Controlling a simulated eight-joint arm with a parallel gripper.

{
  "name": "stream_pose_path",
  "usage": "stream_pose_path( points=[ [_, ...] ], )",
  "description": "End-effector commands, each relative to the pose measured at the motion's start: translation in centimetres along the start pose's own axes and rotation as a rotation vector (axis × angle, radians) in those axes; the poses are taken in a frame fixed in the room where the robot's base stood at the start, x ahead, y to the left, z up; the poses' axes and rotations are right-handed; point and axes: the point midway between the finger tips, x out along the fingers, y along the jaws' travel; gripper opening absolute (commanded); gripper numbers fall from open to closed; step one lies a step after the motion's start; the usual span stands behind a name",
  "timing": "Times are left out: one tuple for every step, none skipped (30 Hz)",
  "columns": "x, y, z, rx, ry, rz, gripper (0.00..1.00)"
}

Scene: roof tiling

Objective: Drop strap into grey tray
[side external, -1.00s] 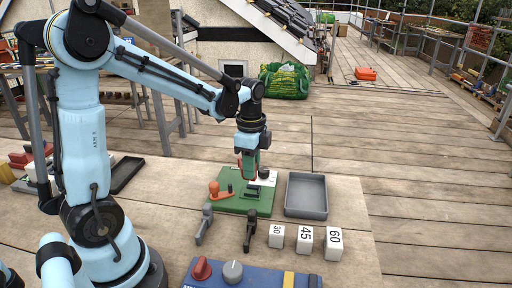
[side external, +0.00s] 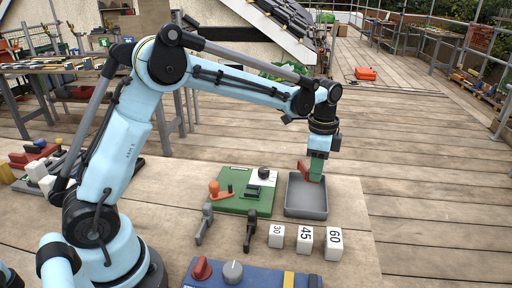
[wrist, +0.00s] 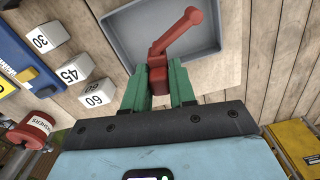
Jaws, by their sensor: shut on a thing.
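The strap appears to be the red piece (side external: 309,172) with a bent arm, and it also shows in the wrist view (wrist: 184,35). My gripper (side external: 317,166), with green fingers, is shut on its block-shaped end. In the wrist view my gripper (wrist: 158,80) has one finger on each side of that block, and the bent arm sticks out beyond the fingertips. The grey tray (side external: 306,212) lies on the wooden bench below, and the strap hangs above its back part. In the wrist view the tray (wrist: 120,40) lies behind the strap. The visible tray floor is empty.
Left of the tray is a green board (side external: 230,204) with an orange handle (side external: 214,188) and black fittings. In front stand a grey clamp (side external: 204,224), a black clamp (side external: 251,230) and white blocks numbered 30, 45 and 60 (side external: 334,245). A blue panel (side external: 240,277) sits nearest.

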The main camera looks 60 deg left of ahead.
Motion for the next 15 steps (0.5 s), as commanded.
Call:
stream_pose_path(
  points=[
    [0.4, 0.0, 0.0, 0.000, 0.000, 0.000, 0.06],
    [0.7, 0.0, 0.0, 0.000, 0.000, 0.000, 0.06],
    [1.1, 0.0, 0.0, 0.000, 0.000, 0.000, 0.06],
    [1.4, 0.0, 0.0, 0.000, 0.000, 0.000, 0.06],
    [1.8, 0.0, 0.0, 0.000, 0.000, 0.000, 0.06],
    [2.2, 0.0, 0.0, 0.000, 0.000, 0.000, 0.06],
    [2.6, 0.0, 0.0, 0.000, 0.000, 0.000, 0.06],
    [2.9, 0.0, 0.1, 0.000, 0.000, 0.000, 0.06],
    [3.4, 0.0, 0.0, 0.000, 0.000, 0.000, 0.06],
    [3.7, 0.0, 0.0, 0.000, 0.000, 0.000, 0.06],
    [4.0, 0.0, 0.1, 0.000, 0.000, 0.000, 0.06],
    [4.3, 0.0, 0.1, 0.000, 0.000, 0.000, 0.06],
    [4.6, 0.0, 0.1, 0.000, 0.000, 0.000, 0.06],
    [4.8, 0.0, 0.1, 0.000, 0.000, 0.000, 0.06],
    [5.0, 0.0, 0.1, 0.000, 0.000, 0.000, 0.06]
  ],
)
